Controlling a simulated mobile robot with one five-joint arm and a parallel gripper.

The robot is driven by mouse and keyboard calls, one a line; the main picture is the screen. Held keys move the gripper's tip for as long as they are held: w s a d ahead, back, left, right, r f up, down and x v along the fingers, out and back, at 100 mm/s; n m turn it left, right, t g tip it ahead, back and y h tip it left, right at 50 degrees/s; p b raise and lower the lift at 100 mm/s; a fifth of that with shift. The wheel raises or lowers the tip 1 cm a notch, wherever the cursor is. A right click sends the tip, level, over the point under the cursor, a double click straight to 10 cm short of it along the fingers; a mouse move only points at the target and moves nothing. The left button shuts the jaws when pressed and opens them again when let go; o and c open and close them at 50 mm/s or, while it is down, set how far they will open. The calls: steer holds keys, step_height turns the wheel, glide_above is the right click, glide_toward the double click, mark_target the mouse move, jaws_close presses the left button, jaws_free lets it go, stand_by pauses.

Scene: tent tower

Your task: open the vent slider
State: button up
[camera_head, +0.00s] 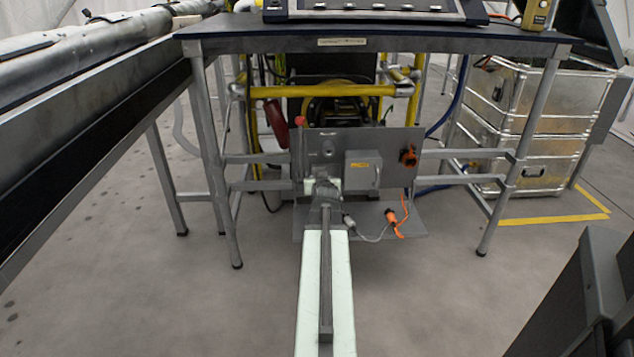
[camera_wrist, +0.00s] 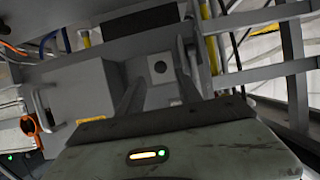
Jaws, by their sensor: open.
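A grey upright panel (camera_head: 395,140) stands under the dark table. A small round part (camera_head: 327,147) shows on its left half, just above my gripper (camera_head: 322,187). In the wrist view my gripper (camera_wrist: 160,88) is open, and its two dark fingers point at the panel. A light square plate with a dark round spot (camera_wrist: 160,68) shows between the fingers, with no visible contact. A thin upright lever with a red top (camera_head: 300,122) stands at the panel's left edge. I cannot tell which of these parts is the vent slider; my gripper hides part of the panel.
A grey box with a handle (camera_head: 362,170) is right of my gripper, with an orange connector (camera_head: 408,156) beyond it. A grey shelf (camera_head: 412,222) carries a loose cable and orange plug. Table legs (camera_head: 222,190) stand left. Metal cases (camera_head: 520,130) stand at right.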

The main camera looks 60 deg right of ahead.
steer(key=b+x, duration=0.1)
steer(key=x, duration=0.4)
steer(key=shift+a, duration=0.15)
jaws_close()
stand_by(1.1)
